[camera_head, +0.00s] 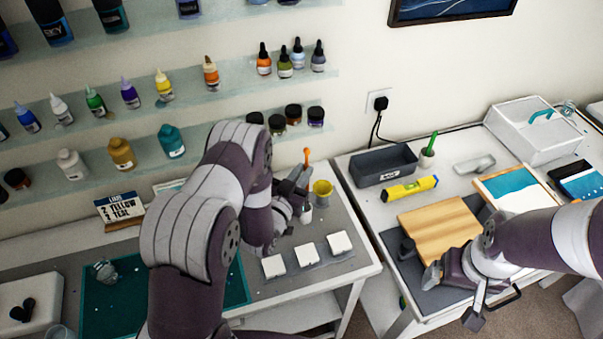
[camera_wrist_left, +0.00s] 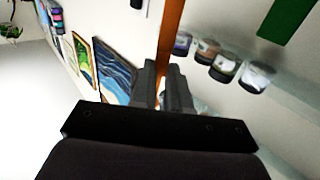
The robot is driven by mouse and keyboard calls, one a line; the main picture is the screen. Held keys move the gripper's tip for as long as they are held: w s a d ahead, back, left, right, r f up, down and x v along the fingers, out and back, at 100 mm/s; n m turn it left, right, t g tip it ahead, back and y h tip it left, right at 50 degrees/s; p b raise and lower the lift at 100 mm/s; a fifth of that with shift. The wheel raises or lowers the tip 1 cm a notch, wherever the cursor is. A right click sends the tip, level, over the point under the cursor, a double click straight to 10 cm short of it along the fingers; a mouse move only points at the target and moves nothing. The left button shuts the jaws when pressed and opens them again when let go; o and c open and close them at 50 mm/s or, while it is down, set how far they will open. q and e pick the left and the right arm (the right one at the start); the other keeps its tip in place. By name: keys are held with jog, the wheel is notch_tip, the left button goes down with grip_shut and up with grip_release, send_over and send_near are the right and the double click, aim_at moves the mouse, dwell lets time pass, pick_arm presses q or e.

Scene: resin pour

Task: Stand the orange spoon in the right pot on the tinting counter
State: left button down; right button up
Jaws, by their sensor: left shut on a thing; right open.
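My left gripper (camera_head: 296,188) is shut on the orange spoon (camera_head: 307,156), above the grey counter on the left. The spoon stands roughly upright, its orange end above the fingers; its lower part is hidden. In the left wrist view its orange shaft (camera_wrist_left: 172,35) rises from between the closed fingers (camera_wrist_left: 160,88). A small white pot (camera_head: 306,214) is directly below the gripper, partly covered; I cannot tell whether the spoon reaches into it. A yellow cup (camera_head: 322,193) stands just right of the gripper. My right gripper (camera_head: 454,298) is open and empty near the right table's front edge.
Three white tiles (camera_head: 307,256) lie at the counter's front. On the right table are a white pot (camera_head: 427,160) with a green stick, a grey bin (camera_head: 383,166), a yellow level (camera_head: 410,188) and a wooden board (camera_head: 438,232). Bottle shelves line the wall behind. A gap separates the tables.

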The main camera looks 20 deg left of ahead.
pick_arm(q)
notch_tip(320, 180, down, 11)
jog(key=b, duration=0.9)
jog(key=shift+s, duration=0.15)
jog(key=c, duration=1)
grip_release()
jog(key=shift+c, duration=0.2)
jog(key=shift+r, duration=0.1)
